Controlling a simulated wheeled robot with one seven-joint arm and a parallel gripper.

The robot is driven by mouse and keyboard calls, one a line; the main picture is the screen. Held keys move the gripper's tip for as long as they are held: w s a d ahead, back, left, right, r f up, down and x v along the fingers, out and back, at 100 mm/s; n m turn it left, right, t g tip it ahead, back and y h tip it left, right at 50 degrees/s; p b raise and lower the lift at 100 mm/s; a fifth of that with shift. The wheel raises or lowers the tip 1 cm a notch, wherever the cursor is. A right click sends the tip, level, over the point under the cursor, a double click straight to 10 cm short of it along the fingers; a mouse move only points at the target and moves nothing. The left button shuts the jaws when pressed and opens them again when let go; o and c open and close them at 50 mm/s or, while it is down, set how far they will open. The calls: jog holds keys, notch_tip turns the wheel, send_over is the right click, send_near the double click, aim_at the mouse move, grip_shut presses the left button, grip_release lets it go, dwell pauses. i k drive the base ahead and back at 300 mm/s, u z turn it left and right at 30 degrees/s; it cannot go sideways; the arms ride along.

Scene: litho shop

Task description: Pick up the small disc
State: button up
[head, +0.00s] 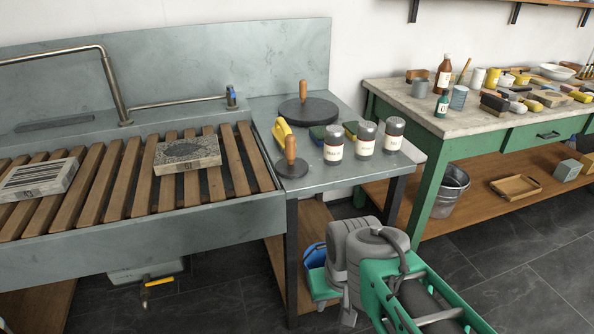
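The small disc (291,168) is dark and flat with an upright wooden handle. It lies on the grey side top beside the slatted sink, near that top's front left. A larger dark disc (322,110) with a similar wooden handle lies behind it, near the back. My green and grey arm shows at the bottom centre, in front of and below the side top, well apart from the small disc. I cannot make out my gripper's fingers.
Three grey-lidded shaker jars (333,145) stand right of the small disc. A yellow-handled tool (281,131) and sponges (318,132) are close behind it. Stone slabs (187,153) lie on the wooden slats (112,178). A green workbench (432,178) with many items stands right.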

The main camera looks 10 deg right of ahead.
aim_at(291, 167)
jog(key=z, duration=1.1)
jog(key=i, duration=1.1)
jog(key=u, duration=3.4)
jog(key=i, duration=0.5)
